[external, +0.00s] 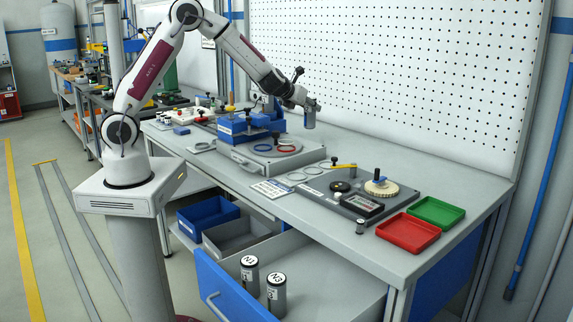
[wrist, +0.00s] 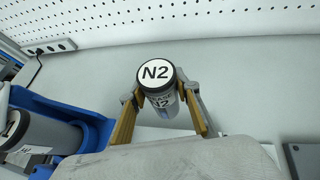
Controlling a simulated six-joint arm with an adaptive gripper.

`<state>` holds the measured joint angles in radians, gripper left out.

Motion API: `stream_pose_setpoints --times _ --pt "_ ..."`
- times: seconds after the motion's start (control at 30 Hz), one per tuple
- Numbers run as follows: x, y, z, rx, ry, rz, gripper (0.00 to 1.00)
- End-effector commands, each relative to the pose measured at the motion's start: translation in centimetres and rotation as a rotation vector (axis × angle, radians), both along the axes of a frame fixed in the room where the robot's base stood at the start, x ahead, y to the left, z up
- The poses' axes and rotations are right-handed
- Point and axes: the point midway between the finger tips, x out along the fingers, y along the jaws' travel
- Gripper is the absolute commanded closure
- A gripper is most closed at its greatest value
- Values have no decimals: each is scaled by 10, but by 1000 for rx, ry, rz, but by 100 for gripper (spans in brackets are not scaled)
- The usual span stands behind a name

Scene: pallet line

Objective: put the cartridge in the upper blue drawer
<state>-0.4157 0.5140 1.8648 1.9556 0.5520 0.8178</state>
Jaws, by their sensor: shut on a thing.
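A grey cylindrical cartridge with a white top marked N2 (wrist: 154,73) is held between the fingers of my gripper (wrist: 162,92) in the wrist view. In the external view my gripper (external: 308,102) holds this cartridge (external: 310,119) roughly upright, above the back of the bench. The blue-fronted drawer (external: 229,290) stands pulled open under the bench at the front, well below and apart from my gripper. Two similar cartridges, N1 (external: 250,276) and N3 (external: 276,296), stand upright inside it, near its front panel. Bare drawer floor shows to their right.
A blue fixture (external: 240,130) on a grey base sits left of my gripper; a cylinder (wrist: 42,132) lies by blue parts in the wrist view. Red (external: 408,232) and green (external: 436,211) trays are at the right. A pegboard (external: 400,80) stands behind the bench.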

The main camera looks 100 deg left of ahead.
Motion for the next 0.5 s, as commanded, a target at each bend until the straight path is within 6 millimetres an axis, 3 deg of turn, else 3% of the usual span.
stream_pose_setpoints --times 0.3,0.5 --pt "0 0 -38 0 1 0 95" --pt "0 0 -45 1 -1 0 95"
